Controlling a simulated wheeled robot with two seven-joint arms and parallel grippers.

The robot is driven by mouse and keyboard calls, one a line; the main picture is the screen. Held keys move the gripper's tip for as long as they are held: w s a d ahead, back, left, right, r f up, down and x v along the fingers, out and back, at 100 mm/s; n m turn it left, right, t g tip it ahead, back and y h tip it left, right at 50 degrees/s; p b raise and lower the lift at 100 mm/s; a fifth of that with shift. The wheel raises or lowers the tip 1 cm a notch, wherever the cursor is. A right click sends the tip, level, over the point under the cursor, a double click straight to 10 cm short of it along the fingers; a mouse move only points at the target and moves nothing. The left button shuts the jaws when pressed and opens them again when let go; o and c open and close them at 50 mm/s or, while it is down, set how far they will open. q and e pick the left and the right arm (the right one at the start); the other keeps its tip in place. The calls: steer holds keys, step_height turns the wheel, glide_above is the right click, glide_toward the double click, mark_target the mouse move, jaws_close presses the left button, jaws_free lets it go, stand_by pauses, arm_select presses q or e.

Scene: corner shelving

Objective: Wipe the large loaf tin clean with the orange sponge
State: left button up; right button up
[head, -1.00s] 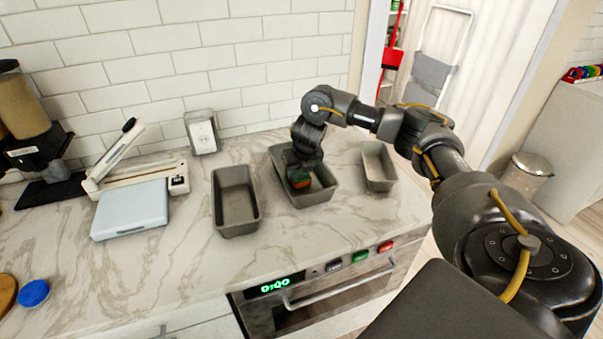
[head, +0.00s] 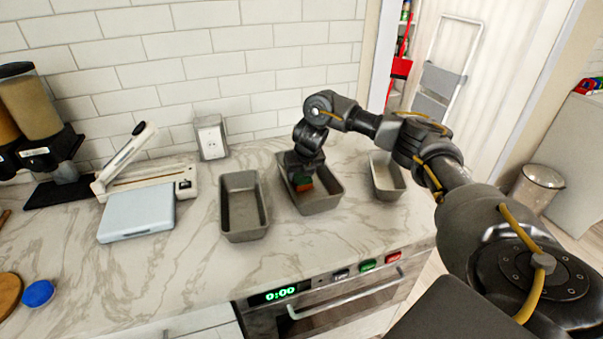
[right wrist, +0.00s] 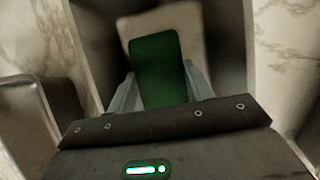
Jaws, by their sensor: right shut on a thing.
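The large loaf tin (head: 320,205) is the grey middle one of three on the marble counter. My right gripper (head: 303,178) points down inside it, shut on the orange sponge (head: 304,187), which has a green upper face. In the right wrist view the green face of the sponge (right wrist: 158,70) sits between the two fingers. The sponge is low in the tin; I cannot tell whether it touches the floor. The arm and gripper hide part of the tin's inside. A dark patch beside the sponge may be shadow or dirt. My left gripper is not in view.
A narrower grey tin (head: 243,230) stands left of the large one, and a small tin (head: 387,183) stands right. A pale blue scale (head: 137,213) and a lever device (head: 150,180) are further left. The wall is behind; an oven (head: 330,300) is below the front edge.

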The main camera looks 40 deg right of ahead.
mark_target(304, 182)
steer(key=shift+s+a+r+p, duration=0.1)
steer(key=shift+s+a+p, duration=0.1)
steer(key=shift+s+p, duration=0.35)
steer(key=shift+s+a+p, duration=0.2)
steer(key=shift+s+p, duration=0.15)
steer(key=shift+s, duration=0.3)
steer(key=shift+s+a, duration=0.15)
steer(key=shift+s, duration=0.25)
steer(key=shift+p, duration=0.3)
steer(key=shift+s+a+p, duration=0.2)
steer(key=shift+s+p, duration=0.25)
steer(key=shift+s, duration=0.05)
steer(key=shift+s+a+p, duration=0.15)
steer(key=shift+s+p, duration=0.25)
steer(key=shift+s, duration=0.1)
steer(key=shift+s+a+p, duration=0.25)
steer(key=shift+s+p, duration=0.2)
steer(key=shift+s, duration=0.2)
steer(key=shift+s+a+p, duration=0.25)
steer(key=shift+s+p, duration=0.2)
steer(key=shift+s, duration=0.25)
steer(key=shift+s+a+p, duration=0.25)
steer(key=shift+s+p, duration=0.2)
steer(key=shift+s, duration=0.2)
steer(key=shift+f, duration=0.2)
steer(key=shift+s, duration=0.1)
